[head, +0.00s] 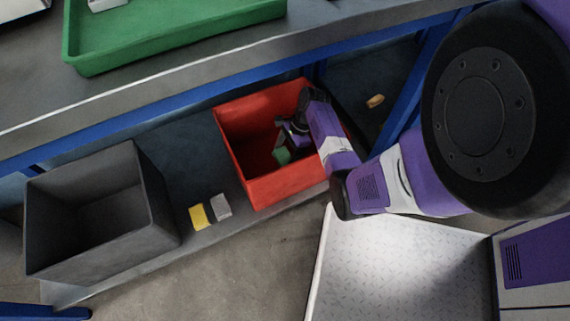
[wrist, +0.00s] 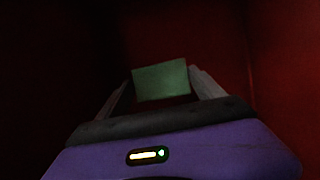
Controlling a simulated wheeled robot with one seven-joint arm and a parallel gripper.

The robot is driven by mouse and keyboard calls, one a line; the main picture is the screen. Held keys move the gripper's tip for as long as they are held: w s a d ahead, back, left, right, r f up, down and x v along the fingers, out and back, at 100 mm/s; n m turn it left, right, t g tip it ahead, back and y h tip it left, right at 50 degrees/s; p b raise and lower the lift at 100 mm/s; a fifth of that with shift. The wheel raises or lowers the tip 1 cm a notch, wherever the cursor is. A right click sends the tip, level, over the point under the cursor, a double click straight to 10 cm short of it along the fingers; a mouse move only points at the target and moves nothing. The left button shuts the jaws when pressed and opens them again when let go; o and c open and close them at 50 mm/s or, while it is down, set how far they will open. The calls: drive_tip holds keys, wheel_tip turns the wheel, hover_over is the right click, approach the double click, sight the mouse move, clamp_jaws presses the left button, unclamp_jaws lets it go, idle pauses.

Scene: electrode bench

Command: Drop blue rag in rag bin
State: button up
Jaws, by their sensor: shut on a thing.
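My gripper (head: 291,137) reaches down inside a red bin (head: 261,190) on the lower shelf. It is shut on a small green piece (head: 281,156), held low inside the bin. In the wrist view the green piece (wrist: 161,82) sits between the two fingers of my gripper (wrist: 160,84), with dark red walls around. I cannot tell whether the piece touches the bin's floor. I see no blue rag in either view. Neither the red bin nor the dark grey bin (head: 82,230) at the left shows a label, so I cannot tell which is the rag bin.
A yellow block (head: 197,216) and a grey block (head: 221,207) lie between the two bins. A green tray (head: 180,47) stands on the bench above. The bench edge overhangs the shelf.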

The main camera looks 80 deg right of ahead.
sight(285, 159)
drive_tip(key=shift+f+b, duration=1.15)
drive_tip(key=shift+f, duration=1.2)
drive_tip(key=shift+f, duration=0.15)
drive_tip(key=o, duration=1.3)
drive_tip(key=shift+d+r, duration=0.1)
drive_tip(key=shift+r, duration=0.4)
drive_tip(key=p+v, duration=0.6)
drive_tip(key=v, duration=0.5)
drive_tip(key=shift+s+r, duration=0.1)
drive_tip(key=shift+s, duration=0.05)
